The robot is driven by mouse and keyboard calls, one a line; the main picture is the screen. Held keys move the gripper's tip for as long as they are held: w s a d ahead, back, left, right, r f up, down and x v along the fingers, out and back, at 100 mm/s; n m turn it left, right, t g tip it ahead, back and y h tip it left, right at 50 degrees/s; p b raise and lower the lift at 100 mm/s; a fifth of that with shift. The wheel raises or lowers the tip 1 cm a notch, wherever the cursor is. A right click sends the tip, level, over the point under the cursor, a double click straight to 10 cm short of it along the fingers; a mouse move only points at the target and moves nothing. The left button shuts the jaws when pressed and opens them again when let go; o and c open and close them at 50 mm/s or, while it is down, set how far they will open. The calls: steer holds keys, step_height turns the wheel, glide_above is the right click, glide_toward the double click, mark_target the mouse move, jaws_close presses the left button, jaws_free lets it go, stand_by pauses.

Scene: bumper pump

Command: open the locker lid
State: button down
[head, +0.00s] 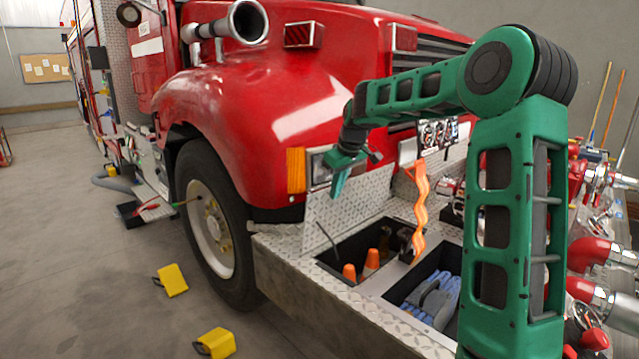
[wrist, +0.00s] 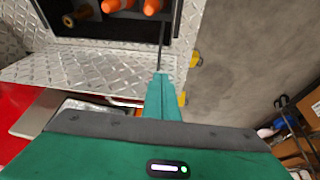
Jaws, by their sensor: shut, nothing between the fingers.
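The locker lid (head: 340,210) is a diamond-plate panel standing raised at the back of the left bumper compartment, which is open. The lid also shows in the wrist view (wrist: 90,68). Inside the locker (head: 390,238) are orange-topped cones (head: 371,261), seen also at the top of the wrist view (wrist: 112,6). A thin dark rod (head: 327,239) slants up near the lid's left side. My green gripper (head: 336,190) is shut and empty, near the lid's upper left part. I cannot tell whether it touches the lid.
A second open compartment to the right holds a blue hose or strap bundle (head: 435,297). The red truck body (head: 270,110) rises behind. Yellow wheel chocks (head: 171,280) lie on the open floor at left.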

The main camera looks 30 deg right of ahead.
steer(key=w+d+r+t+y, duration=0.1)
steer(key=w+d+r, duration=0.1)
steer(key=w, duration=0.3)
steer(key=w+d+r+t+y, duration=0.1)
steer(key=w+d+r+t, duration=0.15)
steer(key=w, duration=0.25)
steer(key=shift+n+g, duration=0.35)
steer(key=shift+n, duration=0.05)
steer(key=x, duration=0.9)
steer(key=shift+w+d+f, duration=0.1)
steer(key=shift+w, duration=0.25)
